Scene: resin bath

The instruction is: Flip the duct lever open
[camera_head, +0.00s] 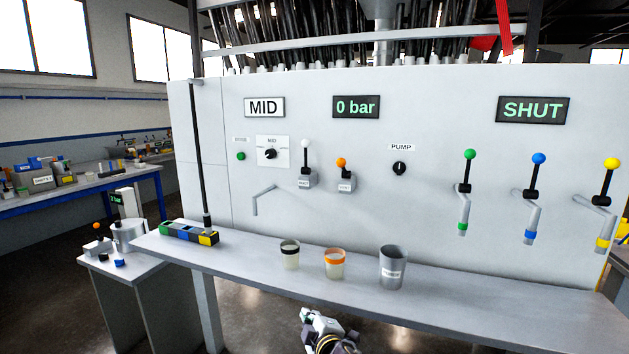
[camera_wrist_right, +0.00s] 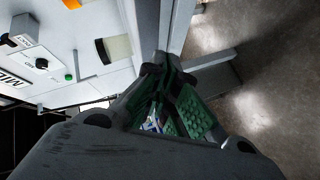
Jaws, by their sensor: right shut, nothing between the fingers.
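Two small levers stand on the panel beside the MID knob: one with a white ball (camera_head: 305,143) and one with an orange ball (camera_head: 341,162). Both point up from small grey boxes, and the box labels are too small to read surely, so I cannot tell which is the duct lever. My right gripper (camera_head: 318,322) is low at the bottom of the head view, in front of the shelf and below both levers. It is shut and empty, with its green-padded fingers in the wrist view (camera_wrist_right: 165,85). It is apart from the levers. My left gripper is not in view.
The shelf (camera_head: 430,300) carries a black-banded cup (camera_head: 290,256), an orange-banded cup (camera_head: 335,265) and a grey beaker (camera_head: 393,268) below the panel. Levers with green (camera_head: 470,154), blue (camera_head: 538,158) and yellow (camera_head: 612,164) balls are at right. A display reads SHUT (camera_head: 533,110).

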